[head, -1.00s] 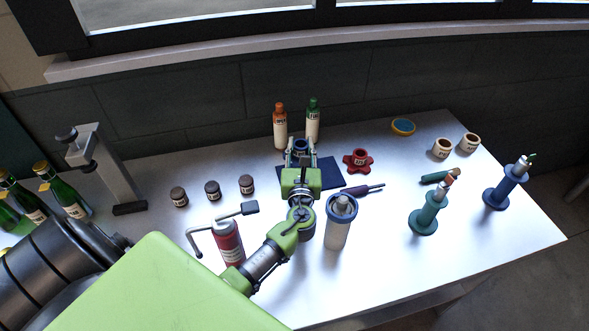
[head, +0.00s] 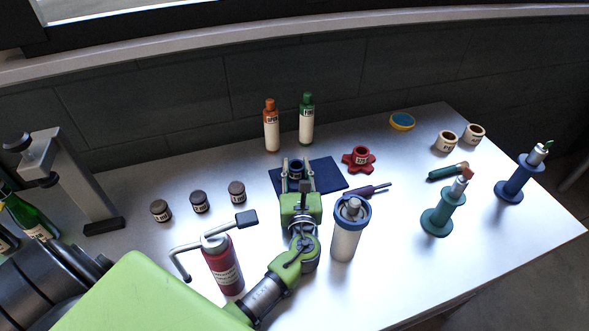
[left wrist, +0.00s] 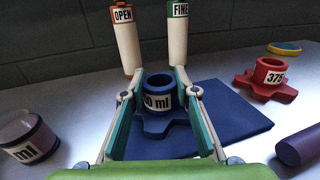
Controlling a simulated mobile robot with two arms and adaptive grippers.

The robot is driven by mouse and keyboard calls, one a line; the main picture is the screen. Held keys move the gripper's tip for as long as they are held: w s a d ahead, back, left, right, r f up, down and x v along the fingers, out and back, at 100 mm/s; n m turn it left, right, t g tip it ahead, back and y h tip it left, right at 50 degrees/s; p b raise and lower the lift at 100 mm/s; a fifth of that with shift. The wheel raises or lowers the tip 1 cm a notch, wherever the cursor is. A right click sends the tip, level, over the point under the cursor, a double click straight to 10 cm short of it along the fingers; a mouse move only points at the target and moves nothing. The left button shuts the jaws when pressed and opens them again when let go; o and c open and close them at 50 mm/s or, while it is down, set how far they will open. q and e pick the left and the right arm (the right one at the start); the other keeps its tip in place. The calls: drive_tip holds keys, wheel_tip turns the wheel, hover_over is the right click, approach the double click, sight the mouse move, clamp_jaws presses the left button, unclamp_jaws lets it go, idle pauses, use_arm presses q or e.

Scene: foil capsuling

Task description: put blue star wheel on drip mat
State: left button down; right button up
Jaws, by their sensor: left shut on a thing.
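The blue star wheel (head: 296,169) has a round collar with a white label; its label also shows in the left wrist view (left wrist: 158,102). My left gripper (head: 295,165) is shut on it, one finger on each side of the collar. The drip mat (head: 327,176) is a flat dark blue rectangle; it also shows in the left wrist view (left wrist: 236,112). The wheel is upright over the left part of the mat, low or touching; I cannot tell which. My gripper hides part of the wheel and of the mat's front edge. My right gripper is not in view.
A red star wheel (head: 358,160) sits right of the mat. Orange-capped (head: 271,130) and green-capped (head: 306,122) bottles stand behind it. A purple-handled tool (head: 368,191) lies in front of its right side. A blue-topped canister (head: 346,235) and red bottle (head: 222,265) flank my arm.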

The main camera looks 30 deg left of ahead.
use_arm(q)
drive_tip(key=shift+s+d+r, duration=0.1)
drive_tip(key=shift+d+r, duration=0.05)
drive_tip(key=shift+d, duration=0.2)
drive_tip(key=c, duration=1.6)
unclamp_jaws()
drive_tip(key=shift+f, duration=0.2)
drive_tip(key=shift+c, duration=0.2)
drive_tip(key=shift+o, duration=0.3)
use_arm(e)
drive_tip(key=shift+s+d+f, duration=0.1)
use_arm(q)
drive_tip(key=shift+r, duration=0.3)
drive_tip(key=b+v, duration=0.1)
drive_tip(key=v, duration=0.9)
drive_tip(key=shift+s+d+f+b, duration=0.1)
drive_tip(key=shift+s+f+b, duration=0.15)
drive_tip(key=shift+b, duration=0.15)
drive_tip(key=shift+s+d+r, duration=0.1)
drive_tip(key=shift+s+d, duration=0.3)
drive_tip(key=shift+s, duration=0.2)
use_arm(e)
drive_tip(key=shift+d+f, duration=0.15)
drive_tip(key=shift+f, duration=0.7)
